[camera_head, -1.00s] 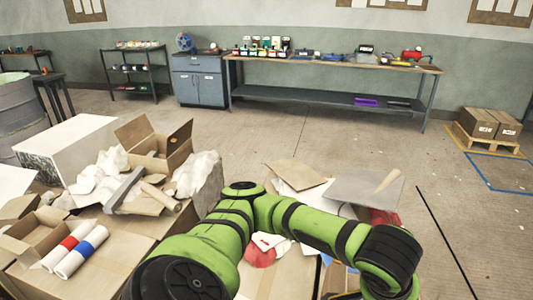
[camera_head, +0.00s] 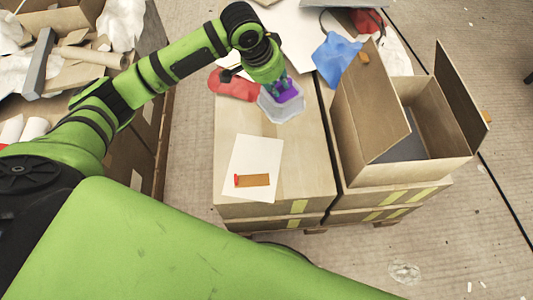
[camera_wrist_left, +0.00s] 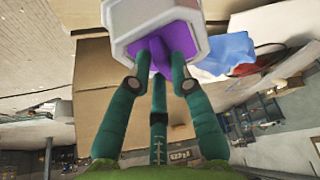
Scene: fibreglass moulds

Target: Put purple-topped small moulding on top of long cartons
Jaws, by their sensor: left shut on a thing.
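The small moulding (camera_head: 281,107) is pale grey, faceted and cup-like, with a purple top (camera_head: 288,92). My left gripper (camera_head: 279,86) is shut on the purple top. The moulding is over the far part of the long cartons (camera_head: 229,180), right of a red cloth. I cannot tell whether it touches the carton top. In the left wrist view, the teal fingers (camera_wrist_left: 157,78) close around the purple top (camera_wrist_left: 178,42), with the grey moulding (camera_wrist_left: 193,16) beyond. My right gripper is not in view.
A white sheet with an orange-brown piece (camera_head: 252,180) lies on the near carton top. A red cloth (camera_head: 232,85) and blue cloth (camera_head: 336,58) lie close by. An open box (camera_head: 367,115) stands on the right carton. Bare carton top shows between sheet and open box.

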